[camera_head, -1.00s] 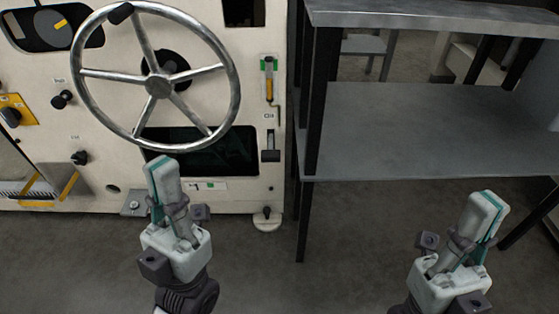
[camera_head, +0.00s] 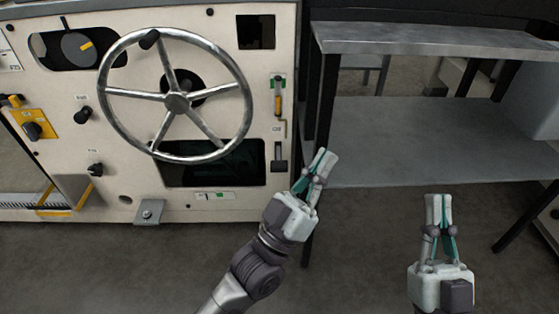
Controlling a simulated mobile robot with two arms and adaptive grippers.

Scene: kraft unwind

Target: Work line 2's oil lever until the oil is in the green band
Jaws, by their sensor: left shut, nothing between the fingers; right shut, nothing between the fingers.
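The cream machine panel (camera_head: 230,100) carries a narrow upright gauge (camera_head: 278,95) near its right edge. The gauge has green near its top and a yellow-orange column below; the exact oil level is too small to read. Below it, a dark lever in a slotted plate (camera_head: 279,158), which looks like the oil lever, sits low on the panel. My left gripper (camera_head: 325,157) is shut and empty, tilted up and right, just right of the lever and apart from it in the picture. My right gripper (camera_head: 438,202) is shut and empty, pointing up before the shelf. No line number is readable.
A large steel handwheel (camera_head: 176,102) stands out from the panel, left of the gauge. A grey metal shelf unit (camera_head: 430,140) with dark posts stands to the right, close to my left gripper. Black knobs (camera_head: 83,114) sit at left. Floor in front is open.

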